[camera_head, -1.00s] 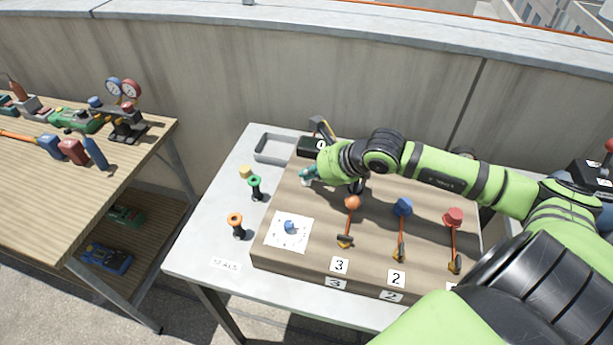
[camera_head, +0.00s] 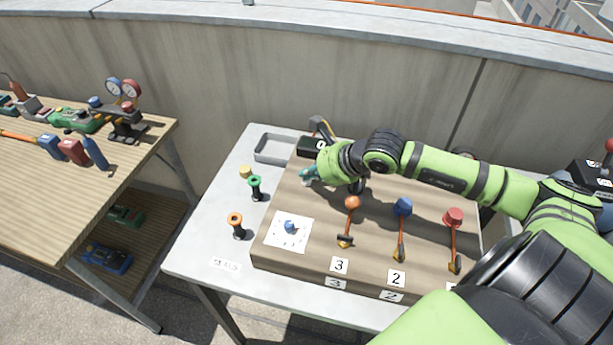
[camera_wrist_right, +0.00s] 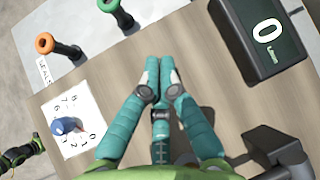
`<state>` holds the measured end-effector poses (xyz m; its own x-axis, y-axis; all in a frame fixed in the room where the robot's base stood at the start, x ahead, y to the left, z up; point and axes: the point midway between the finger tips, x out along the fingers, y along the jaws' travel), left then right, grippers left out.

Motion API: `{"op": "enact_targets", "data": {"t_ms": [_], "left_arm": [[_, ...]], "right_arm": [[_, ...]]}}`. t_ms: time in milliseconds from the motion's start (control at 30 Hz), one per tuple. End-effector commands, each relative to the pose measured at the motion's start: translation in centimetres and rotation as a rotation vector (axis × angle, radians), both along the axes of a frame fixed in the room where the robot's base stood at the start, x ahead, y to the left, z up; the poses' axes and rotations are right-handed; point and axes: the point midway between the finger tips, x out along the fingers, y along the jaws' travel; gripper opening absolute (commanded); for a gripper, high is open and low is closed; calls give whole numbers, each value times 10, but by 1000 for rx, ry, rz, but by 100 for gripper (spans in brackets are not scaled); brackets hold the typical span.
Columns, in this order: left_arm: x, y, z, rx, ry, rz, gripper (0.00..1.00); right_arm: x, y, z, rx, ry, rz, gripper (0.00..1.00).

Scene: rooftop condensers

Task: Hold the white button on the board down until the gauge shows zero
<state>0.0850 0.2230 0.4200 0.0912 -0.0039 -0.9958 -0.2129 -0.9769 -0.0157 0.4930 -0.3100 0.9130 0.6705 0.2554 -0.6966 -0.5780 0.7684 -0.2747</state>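The board (camera_head: 318,255) is a sloped wooden panel on a grey table. My right gripper (camera_head: 308,173) is over its upper left part, pointing down. In the right wrist view, its teal fingers (camera_wrist_right: 158,72) are together with nothing visible between them, and their tips are at the board's surface. The white button does not show; the fingertips may hide it. The gauge (camera_head: 311,147) is a black box at the board's back. In the right wrist view, the gauge's face (camera_wrist_right: 266,32) reads 0. My left gripper is in neither view.
A blue knob (camera_head: 290,226) stands on a white dial card. Orange (camera_head: 352,203), blue (camera_head: 403,207) and red (camera_head: 453,217) topped levers stand to the right. Green (camera_head: 255,187) and orange (camera_head: 236,226) spools are on the table's left. A grey tray (camera_head: 262,158) lies behind.

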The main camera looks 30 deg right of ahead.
Motion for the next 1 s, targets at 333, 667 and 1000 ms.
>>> {"op": "enact_targets", "data": {"t_ms": [333,667,1000], "left_arm": [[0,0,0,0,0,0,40],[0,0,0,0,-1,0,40],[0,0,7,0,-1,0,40]], "right_arm": [[-1,0,-1,0,3,0,0],[-1,0,-1,0,3,0,0],[0,0,12,1,2,0,0]]}}
